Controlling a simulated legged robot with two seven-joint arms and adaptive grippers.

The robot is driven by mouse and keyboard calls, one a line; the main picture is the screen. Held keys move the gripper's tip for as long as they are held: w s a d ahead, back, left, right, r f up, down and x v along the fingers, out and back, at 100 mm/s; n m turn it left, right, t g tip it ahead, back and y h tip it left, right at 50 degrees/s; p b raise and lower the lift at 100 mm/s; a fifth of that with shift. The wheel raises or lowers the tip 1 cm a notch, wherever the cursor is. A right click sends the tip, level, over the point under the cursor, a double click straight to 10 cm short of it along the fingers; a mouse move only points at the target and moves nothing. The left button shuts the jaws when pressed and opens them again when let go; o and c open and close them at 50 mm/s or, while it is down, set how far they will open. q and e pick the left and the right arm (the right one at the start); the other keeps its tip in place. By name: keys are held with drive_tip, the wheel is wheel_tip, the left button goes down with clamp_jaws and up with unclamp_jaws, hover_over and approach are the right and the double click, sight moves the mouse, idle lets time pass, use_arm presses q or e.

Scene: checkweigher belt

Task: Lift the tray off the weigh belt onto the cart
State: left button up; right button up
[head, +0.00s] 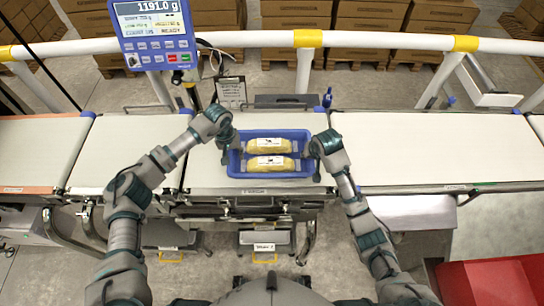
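A blue tray (270,175) sits on the weigh belt (205,172) in the middle of the head view. It holds two yellow packs with white labels (268,145). My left gripper (228,142) is at the tray's left wall, near its back corner. My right gripper (317,160) is at the tray's right wall. The fingers are small and partly hidden by my wrists, so I cannot tell whether either grips the wall. A red surface (490,282) shows at the lower right; I cannot tell whether it is the cart.
Empty belts lie to the left (40,150) and right (430,145). A white rail with yellow bands (380,40) runs behind them. A scale display (155,30) reading 1191.0 g stands at the back left. Stacked cartons (370,20) fill the background.

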drive_tip(key=shift+a, duration=0.15)
use_arm(q)
drive_tip(key=shift+a, duration=0.25)
clamp_jaws()
use_arm(e)
drive_tip(key=shift+a, duration=0.25)
clamp_jaws()
use_arm(q)
drive_tip(key=shift+d, duration=0.25)
